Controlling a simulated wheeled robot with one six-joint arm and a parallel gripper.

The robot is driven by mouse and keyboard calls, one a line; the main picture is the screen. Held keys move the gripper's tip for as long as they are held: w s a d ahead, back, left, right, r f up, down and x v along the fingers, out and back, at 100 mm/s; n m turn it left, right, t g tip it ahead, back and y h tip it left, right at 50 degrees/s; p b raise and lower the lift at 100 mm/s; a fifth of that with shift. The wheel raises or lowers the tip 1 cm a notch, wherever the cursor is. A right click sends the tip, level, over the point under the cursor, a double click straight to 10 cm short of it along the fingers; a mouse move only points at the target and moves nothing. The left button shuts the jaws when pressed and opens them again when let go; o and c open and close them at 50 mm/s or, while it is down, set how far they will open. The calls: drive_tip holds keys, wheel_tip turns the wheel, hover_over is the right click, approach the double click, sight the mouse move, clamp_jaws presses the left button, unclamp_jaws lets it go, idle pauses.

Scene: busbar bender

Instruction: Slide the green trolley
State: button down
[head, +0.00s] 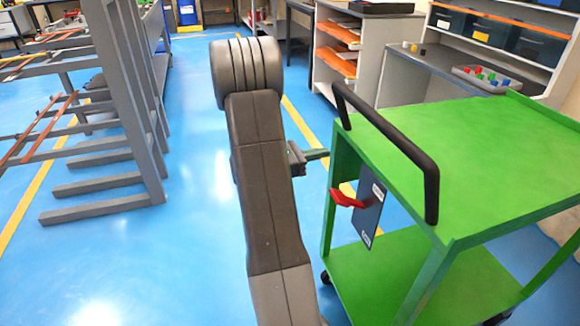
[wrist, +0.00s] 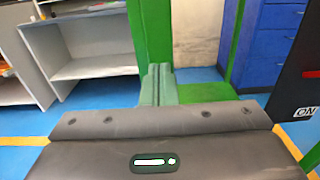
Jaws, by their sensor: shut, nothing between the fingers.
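The green trolley (head: 480,150) stands at the right in the head view, with a black push handle (head: 400,140) along its near left edge. A dark panel (head: 371,212) with a red lever (head: 347,199) is on its left side. In the wrist view the panel (wrist: 301,65) shows an "ON" label at the right edge. My gripper (head: 318,154) is shut and empty, pointing right at the trolley's left side, above the lever. In the wrist view its fingertips (wrist: 157,80) are in front of a green trolley post (wrist: 150,30); I cannot tell whether they touch.
Grey racks (head: 130,100) with protruding arms stand at the left. A grey workbench (head: 420,75) with bins and a tray of coloured parts is behind the trolley.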

drive_tip(key=shift+w+d, duration=0.1)
drive_tip(key=shift+d, duration=0.35)
drive_tip(key=shift+w+d+r, duration=0.1)
drive_tip(key=shift+w+d, duration=0.05)
drive_tip(key=shift+d, duration=0.15)
drive_tip(key=shift+p+x, duration=0.35)
drive_tip(key=shift+x, duration=1.2)
drive_tip(key=shift+a, duration=0.55)
drive_tip(key=p, duration=0.2)
approach(332, 151)
drive_tip(key=v, duration=0.3)
drive_tip(key=shift+s+a, duration=0.15)
drive_tip(key=shift+s, duration=0.15)
